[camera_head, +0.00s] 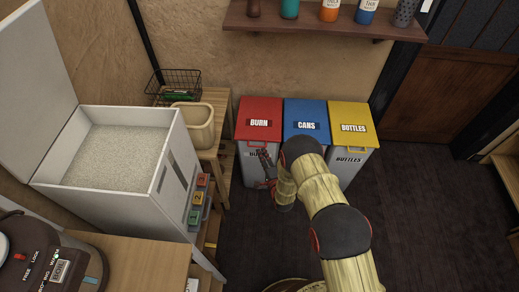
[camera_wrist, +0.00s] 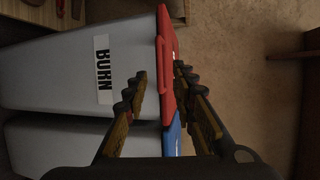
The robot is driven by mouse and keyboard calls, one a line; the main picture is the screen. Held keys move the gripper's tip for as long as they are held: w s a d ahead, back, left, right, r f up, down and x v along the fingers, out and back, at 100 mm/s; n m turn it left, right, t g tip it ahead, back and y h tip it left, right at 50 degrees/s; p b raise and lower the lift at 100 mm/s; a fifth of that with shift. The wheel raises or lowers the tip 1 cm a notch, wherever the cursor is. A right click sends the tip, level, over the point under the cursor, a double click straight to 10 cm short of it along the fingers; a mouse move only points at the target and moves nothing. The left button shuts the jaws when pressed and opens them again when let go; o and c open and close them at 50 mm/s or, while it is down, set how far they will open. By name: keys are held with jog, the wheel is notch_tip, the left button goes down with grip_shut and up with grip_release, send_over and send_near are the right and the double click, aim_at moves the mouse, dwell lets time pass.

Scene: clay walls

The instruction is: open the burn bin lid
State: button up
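The burn bin is a grey bin with a red lid (camera_head: 260,114) marked BURN, at the left of a row of three bins. The lid lies shut. My gripper (camera_head: 263,153) is at the bin's upper front, by the lid's front edge. In the wrist view the picture is turned sideways, with the grey bin front (camera_wrist: 60,72) at left and the red lid edge (camera_wrist: 167,60) upright in the middle. My gripper (camera_wrist: 161,76) is open there, one finger on each side of the lid edge. I cannot tell whether either finger touches it.
A blue-lidded CANS bin (camera_head: 306,114) and a yellow-lidded BOTTLES bin (camera_head: 350,116) stand close to the right. A wooden shelf (camera_head: 300,27) with bottles hangs above. A wooden stand with a beige tub (camera_head: 193,123) is at the left. Dark floor (camera_head: 430,200) is clear at right.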

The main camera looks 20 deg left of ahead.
jog(key=b+x, duration=0.1)
jog(key=x, duration=0.5)
jog(key=shift+b, duration=0.3)
jog(key=shift+f, duration=0.15)
jog(key=shift+c, duration=1)
jog(key=c, duration=0.4)
grip_shut()
